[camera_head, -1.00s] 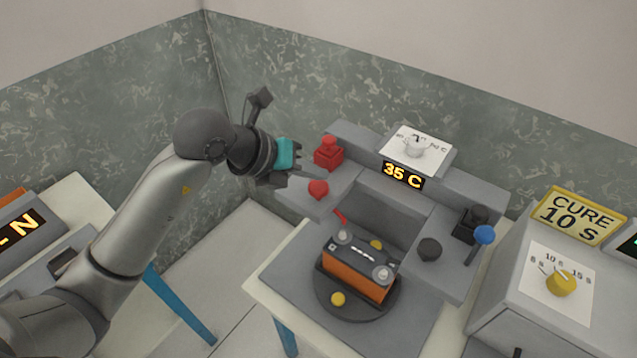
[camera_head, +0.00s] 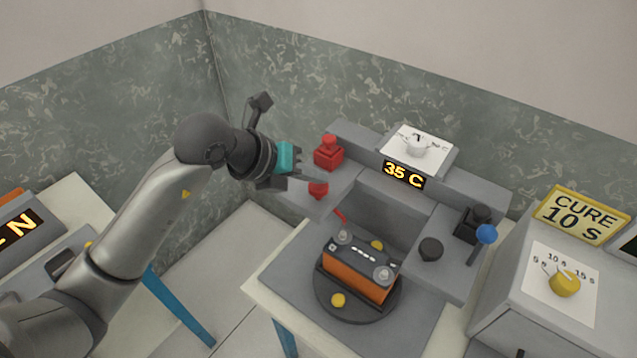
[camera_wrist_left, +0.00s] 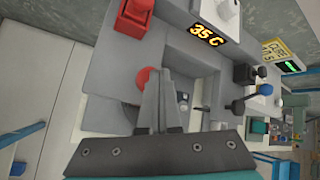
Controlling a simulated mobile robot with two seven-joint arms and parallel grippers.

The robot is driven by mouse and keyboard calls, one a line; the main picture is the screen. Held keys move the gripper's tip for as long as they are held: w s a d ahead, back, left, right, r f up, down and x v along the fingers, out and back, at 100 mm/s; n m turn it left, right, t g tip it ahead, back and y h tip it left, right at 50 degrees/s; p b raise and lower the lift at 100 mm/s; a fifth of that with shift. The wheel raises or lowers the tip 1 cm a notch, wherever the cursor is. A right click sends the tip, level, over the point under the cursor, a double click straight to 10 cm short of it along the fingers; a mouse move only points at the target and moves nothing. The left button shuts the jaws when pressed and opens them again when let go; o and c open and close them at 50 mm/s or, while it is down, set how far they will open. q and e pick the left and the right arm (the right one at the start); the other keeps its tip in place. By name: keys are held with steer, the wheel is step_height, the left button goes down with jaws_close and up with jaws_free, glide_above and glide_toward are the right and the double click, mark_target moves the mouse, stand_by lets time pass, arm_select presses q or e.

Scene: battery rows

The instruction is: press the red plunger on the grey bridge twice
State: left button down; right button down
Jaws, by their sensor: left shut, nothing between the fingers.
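The grey bridge (camera_head: 395,185) stands on a table. A round red plunger (camera_head: 318,192) sits on top of its left arm, partly covered by my fingers. It also shows in the left wrist view (camera_wrist_left: 143,77), beside the fingertips and partly behind them. My left gripper (camera_head: 312,181) is shut and empty, its fingertips over the plunger. I cannot tell whether they touch it. In the left wrist view the closed fingers (camera_wrist_left: 165,90) point at the bridge's left arm. My right gripper is not in view.
A red block (camera_head: 328,153) stands behind the plunger. An orange-black battery (camera_head: 358,270) sits on a round turntable under the bridge. A black knob (camera_head: 431,249) and a blue-tipped lever (camera_head: 486,234) are on the right arm. The display (camera_head: 403,174) reads 35 C.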

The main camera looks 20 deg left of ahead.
mark_target(314, 189)
arm_select(q)
steer(key=shift+f+b, duration=0.65)
steer(key=shift+f, duration=0.35)
stand_by(0.4)
stand_by(0.4)
steer(key=shift+r+p, duration=1.25)
steer(key=shift+r, duration=0.25)
step_height(314, 189, up, 5)
steer(key=p, duration=0.4)
steer(key=shift+r, duration=0.1)
stand_by(1.8)
